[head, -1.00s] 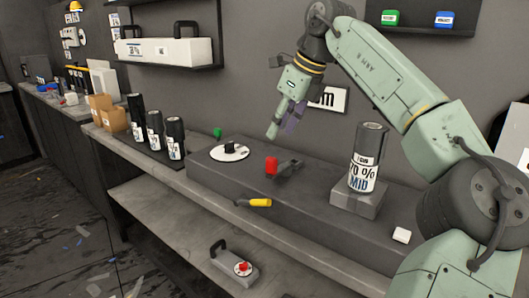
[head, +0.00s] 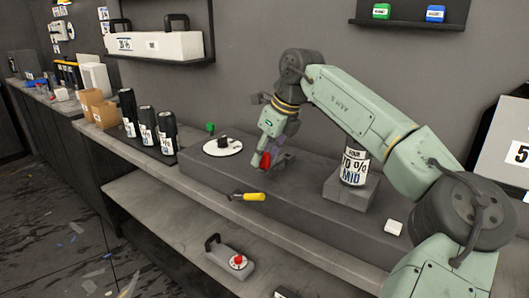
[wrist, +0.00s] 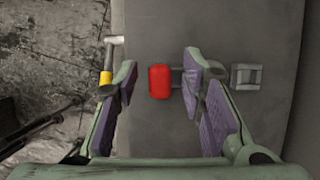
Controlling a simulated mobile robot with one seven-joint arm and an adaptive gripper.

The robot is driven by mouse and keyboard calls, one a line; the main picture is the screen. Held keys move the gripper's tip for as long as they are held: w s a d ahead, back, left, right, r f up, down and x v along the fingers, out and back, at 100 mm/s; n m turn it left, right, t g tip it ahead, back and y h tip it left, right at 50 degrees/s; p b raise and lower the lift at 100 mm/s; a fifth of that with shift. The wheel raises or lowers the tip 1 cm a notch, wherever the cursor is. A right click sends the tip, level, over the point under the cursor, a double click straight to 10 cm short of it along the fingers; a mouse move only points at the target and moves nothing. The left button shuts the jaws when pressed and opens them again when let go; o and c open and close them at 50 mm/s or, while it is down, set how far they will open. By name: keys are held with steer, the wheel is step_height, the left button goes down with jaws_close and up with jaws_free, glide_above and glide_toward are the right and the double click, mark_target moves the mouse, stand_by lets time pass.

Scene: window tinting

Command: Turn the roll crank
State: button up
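The crank's red handle (head: 266,160) stands above the dark grey bench block, partly hidden by my fingers in the head view. In the wrist view the red handle (wrist: 159,82) lies between my two purple-padded fingers, with a visible gap on the left and a narrower one on the right. A grey crank arm runs right from the handle, partly behind the right finger, towards a grey bracket (wrist: 246,76). My gripper (head: 262,160) is open and points down over the handle. I cannot tell its exact height there.
A white disc (head: 238,149) with a black knob lies to the left. Several dark canisters (head: 147,127) stand further left.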

steer(key=shift+c, duration=0.3)
jaws_close()
stand_by(0.6)
